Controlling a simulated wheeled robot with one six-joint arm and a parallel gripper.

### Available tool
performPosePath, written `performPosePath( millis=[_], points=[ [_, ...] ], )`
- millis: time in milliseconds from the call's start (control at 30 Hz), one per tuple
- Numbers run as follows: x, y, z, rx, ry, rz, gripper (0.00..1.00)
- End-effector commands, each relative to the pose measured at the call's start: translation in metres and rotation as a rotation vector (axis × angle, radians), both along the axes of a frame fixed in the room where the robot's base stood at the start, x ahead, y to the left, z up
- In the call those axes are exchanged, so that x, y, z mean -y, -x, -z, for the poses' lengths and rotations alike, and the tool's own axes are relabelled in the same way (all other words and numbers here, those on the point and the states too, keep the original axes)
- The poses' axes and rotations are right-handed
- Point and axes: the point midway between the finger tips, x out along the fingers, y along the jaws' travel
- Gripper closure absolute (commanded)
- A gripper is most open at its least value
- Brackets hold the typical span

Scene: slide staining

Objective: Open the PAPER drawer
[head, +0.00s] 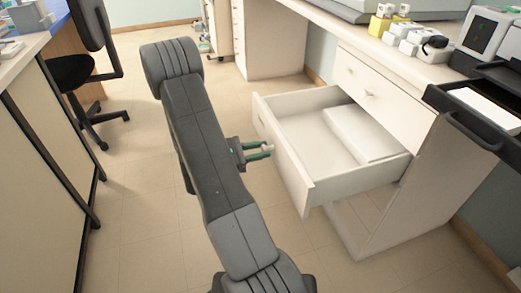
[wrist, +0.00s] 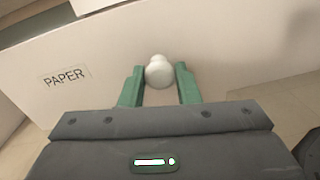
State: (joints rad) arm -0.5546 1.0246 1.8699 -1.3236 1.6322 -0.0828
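The PAPER drawer (head: 283,163) is pulled well out of the white cabinet, and its inside shows from above. Its front panel (wrist: 230,50) fills much of the wrist view, with the PAPER label (wrist: 67,76) at the left. The drawer's pale round knob (wrist: 159,73) sits between the two green fingers of my gripper (wrist: 160,80). The fingers appear to touch it on both sides. In the head view my gripper (head: 262,151) is at the outside of the drawer front.
A pale block-like shape (head: 362,132) shows inside the drawer. A closed drawer (head: 384,95) is above it. The counter holds devices and a black tray (head: 478,120). A black chair (head: 80,70) stands at the left. The floor between is clear.

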Motion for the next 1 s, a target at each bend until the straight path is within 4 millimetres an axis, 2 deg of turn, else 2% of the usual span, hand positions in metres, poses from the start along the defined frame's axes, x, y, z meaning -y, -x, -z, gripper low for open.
performPosePath(
  millis=[33, 100, 467, 667, 1000],
  points=[
    [0.001, 0.001, 0.001, -0.003, -0.001, 0.003, 0.62],
    [0.001, 0.001, 0.001, -0.003, -0.001, 0.003, 0.51],
    [-0.004, 0.001, 0.0, 0.0, 0.0, -0.001, 0.51],
    [-0.03, 0.009, -0.001, -0.001, 0.001, -0.005, 0.51],
    [-0.098, 0.03, -0.001, -0.001, 0.001, -0.003, 0.51]
  ],
)
